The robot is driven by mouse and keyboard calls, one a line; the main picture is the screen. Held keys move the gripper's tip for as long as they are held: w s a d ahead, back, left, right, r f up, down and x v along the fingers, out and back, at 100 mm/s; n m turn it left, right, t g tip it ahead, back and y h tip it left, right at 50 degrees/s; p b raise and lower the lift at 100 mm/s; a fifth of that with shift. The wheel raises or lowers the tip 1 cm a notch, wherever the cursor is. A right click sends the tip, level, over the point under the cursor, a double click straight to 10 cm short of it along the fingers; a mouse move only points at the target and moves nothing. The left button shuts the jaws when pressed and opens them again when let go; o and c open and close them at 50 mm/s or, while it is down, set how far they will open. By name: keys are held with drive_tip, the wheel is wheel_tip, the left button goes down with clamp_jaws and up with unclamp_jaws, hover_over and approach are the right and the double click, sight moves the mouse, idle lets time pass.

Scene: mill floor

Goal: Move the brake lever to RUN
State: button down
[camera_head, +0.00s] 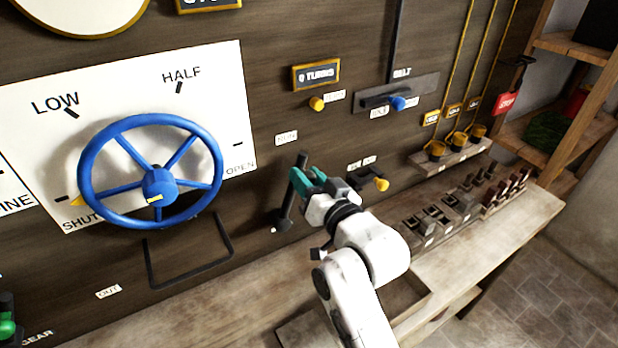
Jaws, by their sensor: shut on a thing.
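The brake lever (285,208) is a dark lever standing out from the wooden panel in the head view. It rises from a dark base and leans slightly right, with its top end showing above my fingers. A small RUN label (286,137) is on the panel just above and left of its top. My gripper (304,182) has teal fingers and is shut on the brake lever's upper part. The fingers and wrist hide part of the lever and the panel behind it.
A large blue handwheel (158,186) with a dark bracket (190,280) below it is to the left. A yellow knob (381,184) sits close to the right of my wrist. The bench (480,240) at right carries several small blocks. A blue belt knob (397,103) is higher up.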

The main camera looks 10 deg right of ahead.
drive_tip(key=c, duration=0.8)
unclamp_jaws()
drive_tip(key=shift+s+a, duration=0.1)
drive_tip(key=shift+a, duration=0.1)
drive_tip(key=shift+o, duration=0.2)
drive_tip(key=shift+d, duration=0.1)
drive_tip(key=shift+s+f, duration=0.1)
drive_tip(key=shift+s, duration=0.1)
drive_tip(key=b+v, duration=0.2)
drive_tip(key=v, duration=0.8)
drive_tip(key=shift+s+d, duration=0.1)
drive_tip(key=shift+s, duration=0.15)
